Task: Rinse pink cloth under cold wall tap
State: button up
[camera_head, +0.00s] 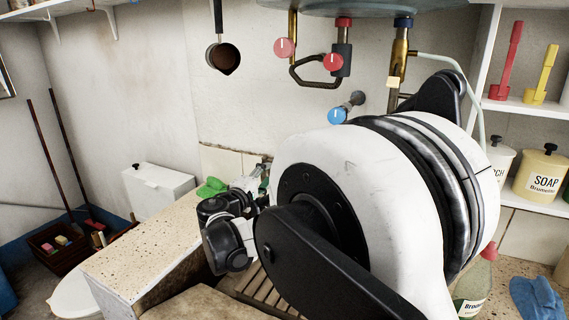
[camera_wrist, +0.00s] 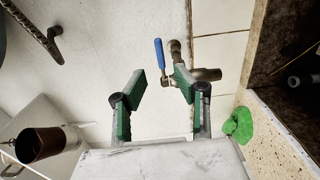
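My gripper (camera_wrist: 160,86) is open in the wrist view, its green-padded fingers apart and nothing between them. A brass tap (camera_wrist: 206,75) with a blue lever (camera_wrist: 159,53) shows behind and beside the fingertips; I cannot tell whether they touch. In the head view my arm mostly hides the gripper (camera_head: 264,178). A round blue handle (camera_head: 337,116) is on the wall there, below red handles (camera_head: 333,62). I see no pink cloth in either view. A green cloth (camera_head: 212,187) lies on the speckled stone edge (camera_head: 130,260); a green item also shows in the wrist view (camera_wrist: 238,125).
A pan (camera_head: 223,57) hangs on the wall. Pipes and a tank (camera_head: 370,6) are overhead. Right shelves hold brushes (camera_head: 542,75) and a soap tub (camera_head: 541,175). A blue cloth (camera_head: 537,297) and a bottle (camera_head: 473,290) are at lower right. My arm hides much of the trough.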

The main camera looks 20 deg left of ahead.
jog(key=w, duration=0.6)
jog(key=w+d, duration=0.1)
jog(key=w, duration=0.2)
jog(key=shift+w+d, duration=0.1)
jog(key=shift+w, duration=0.2)
jog(key=shift+c, duration=0.5)
grip_shut()
